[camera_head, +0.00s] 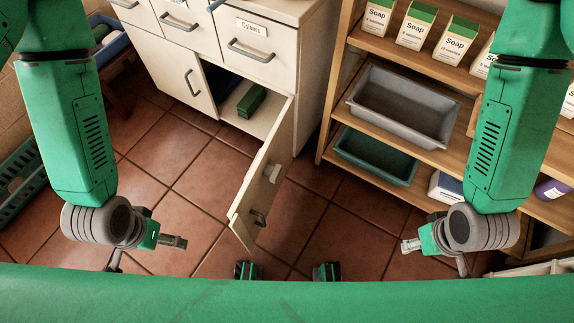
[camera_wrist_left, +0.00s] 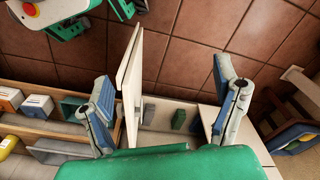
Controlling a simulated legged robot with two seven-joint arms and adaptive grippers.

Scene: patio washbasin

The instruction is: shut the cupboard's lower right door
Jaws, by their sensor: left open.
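The white cupboard (camera_head: 262,90) stands at the top left in the head view. Its lower right door (camera_head: 264,178) is wide open, swung out towards me, with a handle near its free end. In the left wrist view the door (camera_wrist_left: 131,75) shows edge-on between the spread fingers as seen, not clearly touching them. My left gripper (camera_head: 172,241) is open and empty, left of the door's free end in the head view. My right gripper (camera_head: 411,245) is well to the right of the door, with no object visible in it; its jaw gap is unclear.
A green box (camera_head: 251,101) lies inside the open compartment. The lower left door (camera_head: 187,80) is shut. A wooden shelf (camera_head: 328,130) at right holds soap boxes, a grey basin (camera_head: 400,106) and a green basin (camera_head: 375,158). Tiled floor (camera_head: 180,150) left of the door is clear.

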